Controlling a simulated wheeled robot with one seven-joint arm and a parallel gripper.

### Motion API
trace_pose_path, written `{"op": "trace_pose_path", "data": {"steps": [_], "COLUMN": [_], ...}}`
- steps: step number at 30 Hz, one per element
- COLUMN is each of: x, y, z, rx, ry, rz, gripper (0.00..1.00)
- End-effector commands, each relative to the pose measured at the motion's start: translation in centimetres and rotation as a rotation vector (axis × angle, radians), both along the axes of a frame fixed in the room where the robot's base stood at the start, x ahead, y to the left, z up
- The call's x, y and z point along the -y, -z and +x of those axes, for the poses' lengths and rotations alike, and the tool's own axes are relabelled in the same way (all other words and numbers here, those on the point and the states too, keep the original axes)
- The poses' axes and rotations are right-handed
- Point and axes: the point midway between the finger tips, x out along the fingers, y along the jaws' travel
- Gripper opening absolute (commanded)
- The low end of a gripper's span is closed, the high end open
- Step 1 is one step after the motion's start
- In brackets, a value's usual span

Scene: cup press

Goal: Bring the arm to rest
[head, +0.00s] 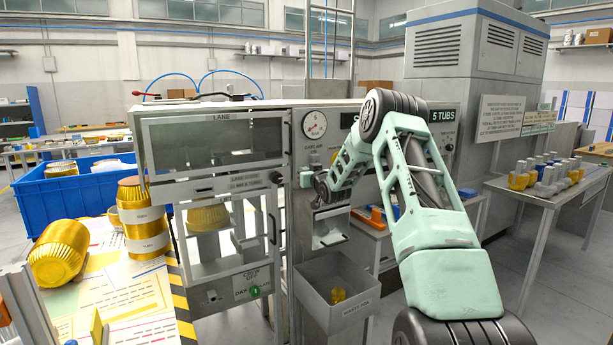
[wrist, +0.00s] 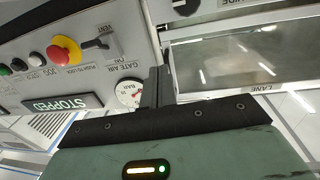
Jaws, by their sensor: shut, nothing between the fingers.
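My arm (head: 425,205) is pale green with black joints. It rises at the right of the head view, bends at a high elbow and reaches down and left to the front of the press. My gripper (head: 317,187) is small there, in front of the press panel below the round gauge (head: 315,124). In the wrist view the dark fingers of my gripper (wrist: 154,88) are together, with nothing between them. They stand beside the gauge (wrist: 130,93) and the lane window (wrist: 225,55). Whether they touch the panel I cannot tell.
A red-and-yellow button (wrist: 64,50) and a display reading STOPPED (wrist: 68,104) are on the panel. A grey bin (head: 338,305) holds a small gold piece below my gripper. A table (head: 545,195) with several parts is at right.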

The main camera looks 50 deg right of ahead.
Motion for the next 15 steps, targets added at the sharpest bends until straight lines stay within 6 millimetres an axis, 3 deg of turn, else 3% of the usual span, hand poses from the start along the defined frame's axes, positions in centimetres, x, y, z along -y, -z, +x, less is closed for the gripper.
{"op": "trace_pose_path", "data": {"steps": [11,14,15], "x": [-0.3,-2.4,-3.9], "y": [0.0,-0.2,-0.3], "z": [-0.4,0.5,1.1], "rx": [-0.001,-0.023,-0.041], "ry": [-0.002,-0.026,-0.043], "rz": [0.002,0.015,0.025], "gripper": [0.00,0.00,0.00]}}
